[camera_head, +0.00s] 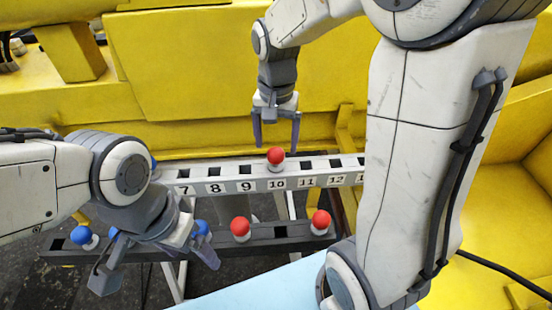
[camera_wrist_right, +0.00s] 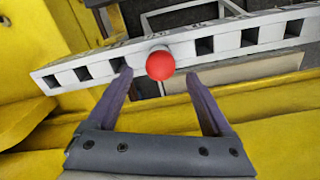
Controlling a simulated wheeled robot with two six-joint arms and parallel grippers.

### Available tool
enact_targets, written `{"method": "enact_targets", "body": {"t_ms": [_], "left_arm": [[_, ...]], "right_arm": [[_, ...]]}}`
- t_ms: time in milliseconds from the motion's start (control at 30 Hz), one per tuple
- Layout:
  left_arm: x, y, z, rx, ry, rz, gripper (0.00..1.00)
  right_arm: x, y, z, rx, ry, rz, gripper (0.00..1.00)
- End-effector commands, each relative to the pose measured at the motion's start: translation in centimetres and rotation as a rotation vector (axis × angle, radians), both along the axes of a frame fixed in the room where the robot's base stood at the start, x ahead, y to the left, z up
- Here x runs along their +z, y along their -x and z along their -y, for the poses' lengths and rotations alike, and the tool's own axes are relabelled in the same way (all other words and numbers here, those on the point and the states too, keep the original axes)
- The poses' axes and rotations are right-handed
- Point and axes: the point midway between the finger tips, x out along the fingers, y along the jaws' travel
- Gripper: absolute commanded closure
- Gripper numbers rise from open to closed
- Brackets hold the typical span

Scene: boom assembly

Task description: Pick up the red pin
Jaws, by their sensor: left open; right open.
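A red pin (camera_head: 276,157) with a round head and pale base stands in the white numbered rail (camera_head: 230,186) above number 10. My right gripper (camera_head: 276,143) is open, fingers down, over that pin. In the right wrist view the red head (camera_wrist_right: 159,66) appears between and just beyond the open fingertips (camera_wrist_right: 157,78), with no visible contact. Two more red pins (camera_head: 240,228) (camera_head: 320,221) stand in the dark rail (camera_head: 275,241) in front. My left gripper (camera_head: 157,272) is open over the left part of the dark rail, partly covering it, and holds nothing visible.
Blue pins (camera_head: 83,236) (camera_head: 201,229) stand in the dark rail near my left gripper. Another blue head (camera_head: 153,163) shows behind my left arm. Yellow structure (camera_head: 200,60) lies behind the rails. A light blue surface (camera_head: 270,288) is in front. My right arm hides the white rail's right end.

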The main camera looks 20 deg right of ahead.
Motion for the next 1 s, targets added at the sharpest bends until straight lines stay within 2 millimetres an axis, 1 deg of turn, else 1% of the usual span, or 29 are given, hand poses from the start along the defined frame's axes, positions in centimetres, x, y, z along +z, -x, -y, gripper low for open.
{"method": "enact_targets", "body": {"t_ms": [133, 233, 300, 400, 500, 667, 767, 800, 900, 1000], "left_arm": [[1.0, 0.0, 0.0, -0.001, 0.0, 0.0, 0.15], [1.8, 0.0, 0.0, -0.002, 0.0, 0.0, 0.15], [1.9, 0.0, 0.0, -0.003, 0.0, 0.0, 0.15], [2.0, 0.0, 0.0, -0.003, 0.0, 0.0, 0.15], [2.0, 0.0, 0.0, -0.004, 0.0, 0.0, 0.15], [2.0, 0.0, 0.0, -0.004, 0.0, 0.0, 0.15], [2.0, 0.0, 0.0, -0.003, 0.0, 0.0, 0.15], [2.0, 0.0, 0.0, -0.003, 0.0, 0.0, 0.15], [2.0, 0.0, 0.0, -0.003, 0.0, 0.0, 0.15], [2.0, 0.0, 0.0, -0.003, 0.0, 0.0, 0.15]], "right_arm": [[-1.3, 0.3, -0.1, 0.002, 0.0, -0.007, 0.15], [-2.8, 0.5, -0.2, 0.002, 0.0, -0.007, 0.15], [-3.9, 0.4, -0.2, 0.002, 0.0, -0.006, 0.15], [-4.9, 0.4, -0.2, 0.002, 0.001, -0.003, 0.15], [-5.3, 0.3, -0.2, 0.002, 0.001, -0.001, 0.15], [-5.3, 0.3, -0.2, 0.002, 0.0, 0.0, 0.15], [-5.2, 0.3, -0.2, 0.002, 0.0, 0.0, 0.49], [-5.2, 0.3, -0.2, 0.002, 0.0, 0.0, 0.65], [-5.2, 0.3, -0.2, 0.002, 0.0, 0.0, 1.0], [-5.2, 0.3, -0.2, 0.002, 0.001, 0.001, 1.0]]}}
